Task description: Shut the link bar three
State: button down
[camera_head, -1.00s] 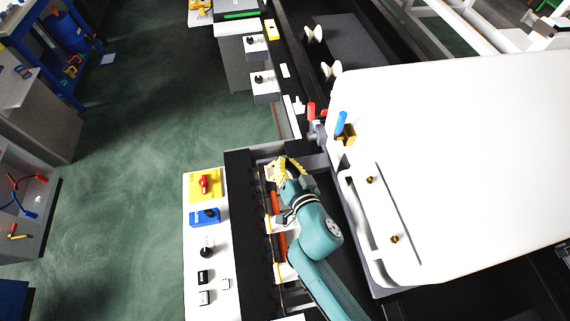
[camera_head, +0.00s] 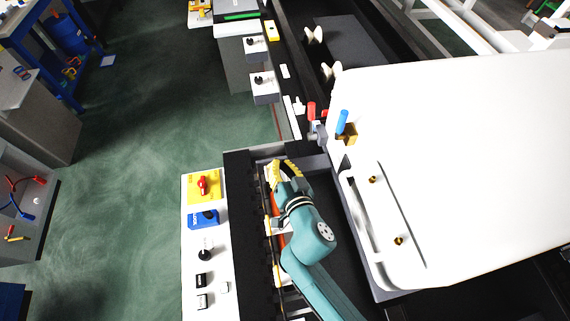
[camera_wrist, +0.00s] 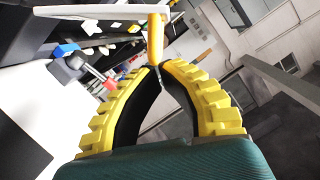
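My gripper (camera_wrist: 159,68) has two yellow ribbed fingers with black inner pads. In the wrist view they curve in until their tips almost meet. An orange upright handle (camera_wrist: 156,38) stands right at the tips, under a pale bar (camera_wrist: 100,13). I cannot tell whether the tips pinch it. In the head view my gripper (camera_head: 283,168) is over the narrow rack bay. An orange bar (camera_head: 275,232) lies in that bay, partly hidden by my arm. No number marks link bar three.
A white control panel (camera_head: 204,255) with red, blue and black knobs lies left of the bay. A large white plate (camera_head: 460,150) with a blue-handled lever (camera_head: 342,122) fills the right. A red-handled part (camera_head: 311,110) stands close by. Open green floor is at the left.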

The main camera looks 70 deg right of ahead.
aim_at(267, 175)
jog(key=shift+w+a+f, duration=0.1)
jog(key=shift+w+f, duration=0.05)
jog(key=shift+w, duration=0.05)
jog(key=shift+w+a+f+n+b, duration=0.4)
jog(key=shift+w+n+b, duration=0.3)
jog(key=shift+b, duration=0.75)
jog(key=b, duration=0.2)
jog(key=w+a+f+b, duration=0.1)
jog(key=shift+w+f+g+b, duration=0.15)
jog(key=shift+w+g+b, duration=0.15)
jog(key=shift+b, duration=0.05)
